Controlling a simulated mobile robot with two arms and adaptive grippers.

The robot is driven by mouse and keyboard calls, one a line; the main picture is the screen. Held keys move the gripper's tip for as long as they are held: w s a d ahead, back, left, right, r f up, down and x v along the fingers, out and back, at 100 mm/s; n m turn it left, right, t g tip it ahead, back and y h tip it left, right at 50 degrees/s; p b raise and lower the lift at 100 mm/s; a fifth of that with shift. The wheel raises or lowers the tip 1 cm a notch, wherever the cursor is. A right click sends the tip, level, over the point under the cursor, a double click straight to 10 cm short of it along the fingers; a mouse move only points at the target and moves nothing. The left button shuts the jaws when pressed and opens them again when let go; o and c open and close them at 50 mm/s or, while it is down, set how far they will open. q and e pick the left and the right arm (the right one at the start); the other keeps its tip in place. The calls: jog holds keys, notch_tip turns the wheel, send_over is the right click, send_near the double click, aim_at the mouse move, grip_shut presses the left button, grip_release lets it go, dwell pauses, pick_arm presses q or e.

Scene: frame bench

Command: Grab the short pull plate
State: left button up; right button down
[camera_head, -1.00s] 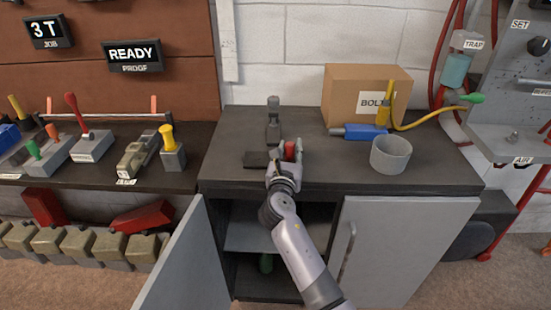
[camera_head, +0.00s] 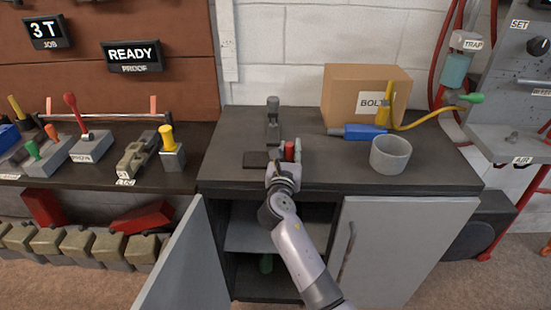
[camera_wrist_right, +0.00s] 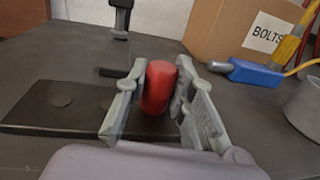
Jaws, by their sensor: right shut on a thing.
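A dark flat plate (camera_head: 254,160) lies on the bench top, left of my right gripper. In the right wrist view the plate (camera_wrist_right: 60,118) has a round disc on its left part. A red upright cylinder (camera_wrist_right: 159,88) stands at the plate's right end; I cannot tell whether the two are joined. It also shows in the head view (camera_head: 290,150). My right gripper (camera_wrist_right: 160,90) has its two grey fingers on either side of the red cylinder and is shut on it, low over the bench. The cylinder's foot is partly hidden. My left gripper is out of view.
Behind stands a dark upright fixture (camera_head: 273,122). To the right are a grey cup (camera_head: 391,156), a blue tool (camera_head: 360,131) and a cardboard box (camera_head: 345,90). Below, a cabinet door (camera_head: 190,265) hangs open.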

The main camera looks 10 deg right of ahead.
jog(key=shift+w+r, duration=0.1)
jog(key=shift+r, duration=0.2)
